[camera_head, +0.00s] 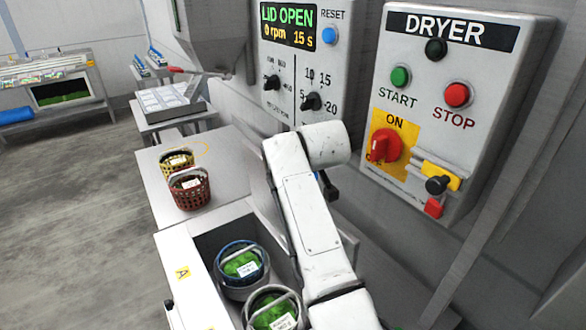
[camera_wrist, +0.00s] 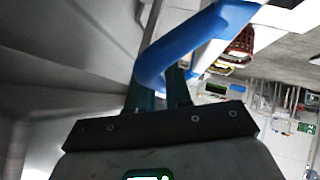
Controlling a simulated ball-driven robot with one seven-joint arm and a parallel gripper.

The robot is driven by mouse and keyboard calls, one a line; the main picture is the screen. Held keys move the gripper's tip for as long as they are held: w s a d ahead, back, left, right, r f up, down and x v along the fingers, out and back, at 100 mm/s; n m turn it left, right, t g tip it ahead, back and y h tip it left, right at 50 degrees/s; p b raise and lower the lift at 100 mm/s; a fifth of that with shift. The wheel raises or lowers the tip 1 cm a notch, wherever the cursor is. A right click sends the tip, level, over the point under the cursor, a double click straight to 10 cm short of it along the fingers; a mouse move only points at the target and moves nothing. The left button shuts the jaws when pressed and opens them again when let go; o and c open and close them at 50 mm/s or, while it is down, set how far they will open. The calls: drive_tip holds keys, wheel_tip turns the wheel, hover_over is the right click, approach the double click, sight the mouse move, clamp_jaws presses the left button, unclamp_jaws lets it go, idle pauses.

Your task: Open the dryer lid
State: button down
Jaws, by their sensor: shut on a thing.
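My gripper (camera_wrist: 160,88) is shut on a blue handle (camera_wrist: 205,35) in the wrist view, one finger on each side of the bar. In the head view my arm hides the gripper, and only a small dark blue piece (camera_head: 331,189) shows beside it. A grey panel (camera_head: 264,196) stands tilted left of my arm, seemingly the dryer lid; how far it is raised is partly hidden. The dryer panel (camera_head: 448,100) is on the right wall. The display (camera_head: 288,26) beside it reads "LID OPEN", 0 rpm, 15 s.
A blue basket (camera_head: 243,268) and a grey basket (camera_head: 272,308), both with greens, sit in a bin below my arm. A red basket (camera_head: 189,188) and a yellow basket (camera_head: 176,163) stand on the counter behind. Open floor (camera_head: 80,220) lies at left.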

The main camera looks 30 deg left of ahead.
drive_tip(key=shift+w+d+f, duration=0.1)
drive_tip(key=shift+w+d, duration=0.05)
drive_tip(key=c, duration=1.1)
unclamp_jaws()
drive_tip(key=shift+c, duration=0.2)
drive_tip(key=b+v, duration=0.1)
drive_tip(key=v, duration=0.9)
drive_tip(key=shift+r, duration=0.3)
drive_tip(key=shift+d, duration=0.15)
